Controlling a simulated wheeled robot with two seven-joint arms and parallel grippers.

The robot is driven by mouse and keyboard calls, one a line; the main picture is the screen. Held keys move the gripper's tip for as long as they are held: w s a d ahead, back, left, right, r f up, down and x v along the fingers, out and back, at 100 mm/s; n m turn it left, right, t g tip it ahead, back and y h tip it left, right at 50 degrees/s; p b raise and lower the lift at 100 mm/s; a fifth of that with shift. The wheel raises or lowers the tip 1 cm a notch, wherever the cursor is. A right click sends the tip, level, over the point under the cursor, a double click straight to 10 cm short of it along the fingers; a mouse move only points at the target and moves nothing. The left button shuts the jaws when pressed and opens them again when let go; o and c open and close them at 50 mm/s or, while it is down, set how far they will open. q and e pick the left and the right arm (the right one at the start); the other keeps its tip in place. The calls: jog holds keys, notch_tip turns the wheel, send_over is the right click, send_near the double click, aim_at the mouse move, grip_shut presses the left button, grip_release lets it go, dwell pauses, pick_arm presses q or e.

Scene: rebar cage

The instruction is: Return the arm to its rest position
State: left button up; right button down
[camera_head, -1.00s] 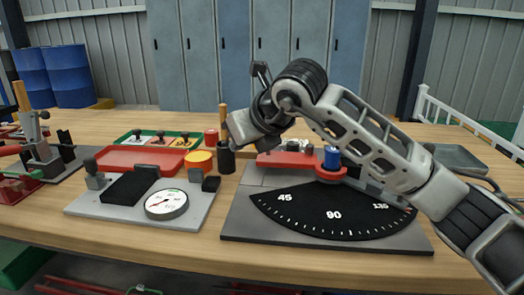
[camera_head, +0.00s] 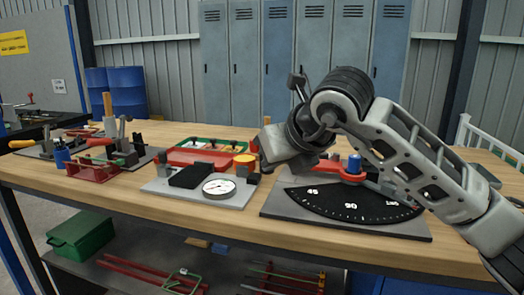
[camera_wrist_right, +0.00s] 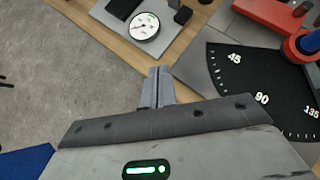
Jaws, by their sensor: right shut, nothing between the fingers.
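My right arm comes in from the right in the head view, bent at the elbow and raised over the bench. Its gripper end is partly hidden behind its own wrist links there. In the right wrist view the right gripper (camera_wrist_right: 157,87) shows two grey fingers pressed together, with nothing between them. In that view the fingers are over the bench's front edge, with grey floor to the left. The black angle dial (camera_head: 350,205) with its red arm and blue knob (camera_head: 354,164) lies below and beyond the arm. My left gripper is not in view.
The wooden bench (camera_head: 120,188) carries a plate with a round gauge (camera_head: 219,187), a red tray (camera_head: 200,157) and a tool stand (camera_head: 122,145). A green box (camera_head: 80,235) and red bars sit on the lower shelf. Open floor shows in front of the bench.

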jog(key=s+a+f+n+g+y+p, duration=0.1)
jog(key=s+a+f+g+y+p, duration=0.1)
jog(key=s+a+f+g+y, duration=0.45)
jog(key=s+a+r+m+y+p, duration=0.25)
jog(key=s+r+m+y, duration=0.35)
jog(key=s+y, duration=0.3)
jog(key=w+d+f+m+t+h+p, duration=0.2)
jog(key=d+f+m+t+h, duration=0.45)
jog(key=m, duration=0.65)
jog(key=w+d+f+m+t+h+p, duration=0.2)
jog(key=w+d+f+m+t+h, duration=0.15)
jog(key=d+m+t, duration=0.6)
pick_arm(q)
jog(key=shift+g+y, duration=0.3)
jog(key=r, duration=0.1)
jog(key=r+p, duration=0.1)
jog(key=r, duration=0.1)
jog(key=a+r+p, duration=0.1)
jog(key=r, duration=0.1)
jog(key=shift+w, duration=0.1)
pick_arm(e)
jog(key=s+d+f+m+g+h, duration=0.2)
jog(key=s+f+m, duration=0.4)
jog(key=f, duration=0.3)
jog(key=s+d+f+m+g+h, duration=0.2)
jog(key=s+f+m+g+h, duration=0.3)
jog(key=s+f, duration=0.3)
jog(key=shift+s+d+f+m, duration=0.35)
jog(key=shift+f+m, duration=0.05)
jog(key=shift+m, duration=0.35)
